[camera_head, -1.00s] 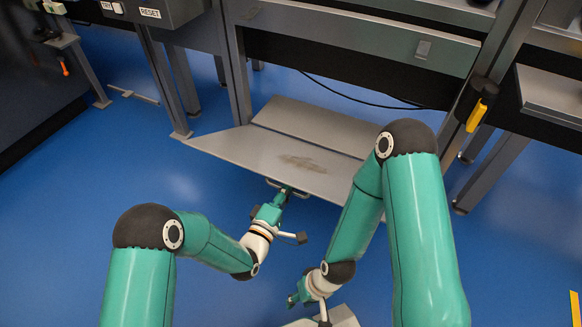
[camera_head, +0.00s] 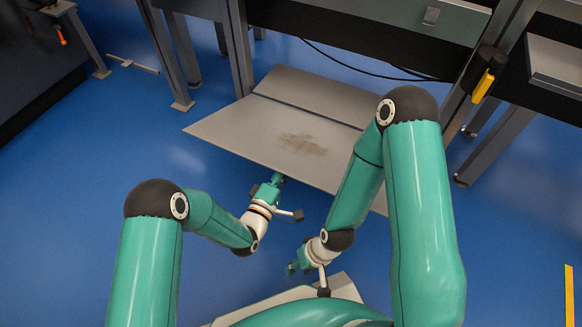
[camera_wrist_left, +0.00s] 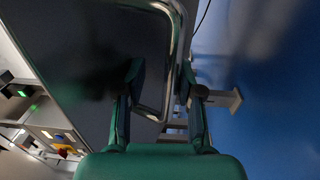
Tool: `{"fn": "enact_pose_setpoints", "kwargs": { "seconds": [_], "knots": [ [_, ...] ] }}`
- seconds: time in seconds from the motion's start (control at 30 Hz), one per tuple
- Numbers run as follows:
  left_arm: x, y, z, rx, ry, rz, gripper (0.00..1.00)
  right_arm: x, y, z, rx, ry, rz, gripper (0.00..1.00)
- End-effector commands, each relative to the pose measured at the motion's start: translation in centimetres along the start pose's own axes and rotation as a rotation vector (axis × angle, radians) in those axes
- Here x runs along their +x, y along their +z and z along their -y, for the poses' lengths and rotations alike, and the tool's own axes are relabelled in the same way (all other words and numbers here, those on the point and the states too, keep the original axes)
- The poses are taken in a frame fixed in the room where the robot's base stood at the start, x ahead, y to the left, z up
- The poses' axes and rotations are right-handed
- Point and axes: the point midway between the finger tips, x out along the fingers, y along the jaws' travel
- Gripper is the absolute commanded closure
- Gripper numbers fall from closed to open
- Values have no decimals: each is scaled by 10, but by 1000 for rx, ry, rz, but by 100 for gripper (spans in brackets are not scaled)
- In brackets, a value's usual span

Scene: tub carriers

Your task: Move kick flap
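The kick flap is a grey panel (camera_head: 255,130) with a dark stain, low under the bench in the head view. Behind it a seam parts it from a second grey strip (camera_head: 310,93). My left gripper (camera_head: 277,179) is at the flap's front edge, its tips partly hidden by the edge. In the left wrist view the flap's metal loop handle (camera_wrist_left: 176,45) runs between the two fingers of my left gripper (camera_wrist_left: 160,85). The fingers stand apart, and I see no clear grip on the bar. My right gripper (camera_head: 292,267) is low in the middle, away from the flap; its fingers are unclear.
The bench's metal leg (camera_head: 238,50) stands at the flap's back left. A yellow-handled item (camera_head: 483,86) hangs at the right post. A black cable (camera_head: 350,62) runs behind the flap. Blue floor (camera_head: 90,190) is free at the left.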

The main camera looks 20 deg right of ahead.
Motion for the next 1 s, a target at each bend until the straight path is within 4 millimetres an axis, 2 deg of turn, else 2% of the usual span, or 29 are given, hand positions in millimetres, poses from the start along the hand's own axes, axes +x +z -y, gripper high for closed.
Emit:
{"fn": "enact_pose_setpoints", "kwargs": {
  "seconds": [0.3, 0.47, 0.8, 1.0],
  "knots": [
    [-1, 4, 0, 1, 1, 10, 61, 0, 0, 0, 0, 0, 0, 60],
    [-13, 4, 1, 1, -2, 11, 61, -1, 0, 0, 0, 0, 0, 60],
    [-77, 2, 2, -3, -5, 7, 61, -1, 0, 0, 0, 0, 0, 60],
    [-108, 1, 2, -2, -4, 6, 61, 0, 0, 0, 0, 0, 0, 60]
  ]
}}
